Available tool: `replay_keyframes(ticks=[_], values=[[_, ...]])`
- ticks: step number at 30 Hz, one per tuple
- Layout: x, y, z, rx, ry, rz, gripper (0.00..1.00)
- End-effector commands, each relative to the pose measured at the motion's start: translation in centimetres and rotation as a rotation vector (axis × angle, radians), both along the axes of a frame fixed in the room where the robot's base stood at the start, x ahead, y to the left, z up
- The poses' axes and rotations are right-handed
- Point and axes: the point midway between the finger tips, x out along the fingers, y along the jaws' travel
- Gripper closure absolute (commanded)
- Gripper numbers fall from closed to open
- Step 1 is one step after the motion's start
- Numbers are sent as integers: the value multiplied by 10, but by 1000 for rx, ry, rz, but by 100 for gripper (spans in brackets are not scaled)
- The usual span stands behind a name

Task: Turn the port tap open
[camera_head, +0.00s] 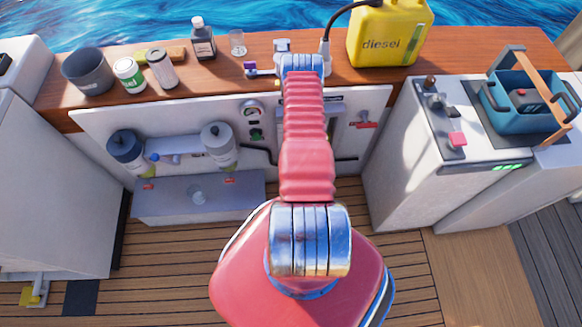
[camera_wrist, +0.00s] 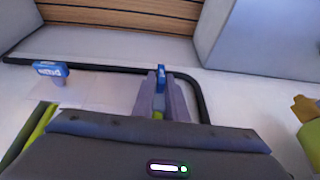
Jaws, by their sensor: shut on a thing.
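In the wrist view my gripper (camera_wrist: 160,98) has its two grey fingers shut on a narrow blue tap handle (camera_wrist: 161,75), seen nearly edge-on. A little yellow-green shows between the fingers below it. A second blue tap handle (camera_wrist: 50,69) with white lettering stands to the left, seen broad side on and apart from my gripper. The lettering is too small to read, so I cannot tell from it which tap is port. In the head view my arm covers the gripper and the held tap.
A black hose (camera_wrist: 203,100) bends close around the held tap. In the head view, filters (camera_head: 125,150) and (camera_head: 219,148) hang left of my arm, above a grey box (camera_head: 197,200). A red handle (camera_head: 366,124) is to the right. A yellow diesel can (camera_head: 388,35) stands on the wooden counter.

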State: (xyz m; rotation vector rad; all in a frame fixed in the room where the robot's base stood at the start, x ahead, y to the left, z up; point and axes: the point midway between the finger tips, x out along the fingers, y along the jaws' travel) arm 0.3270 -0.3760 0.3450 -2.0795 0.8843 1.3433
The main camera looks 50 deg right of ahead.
Motion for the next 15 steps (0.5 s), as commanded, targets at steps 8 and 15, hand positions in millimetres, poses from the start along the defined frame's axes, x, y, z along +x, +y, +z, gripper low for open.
replay_keyframes(ticks=[8,15], values=[[2,-2,1,-47,47,-5,100],[1,-2,2,-58,60,-6,100]])
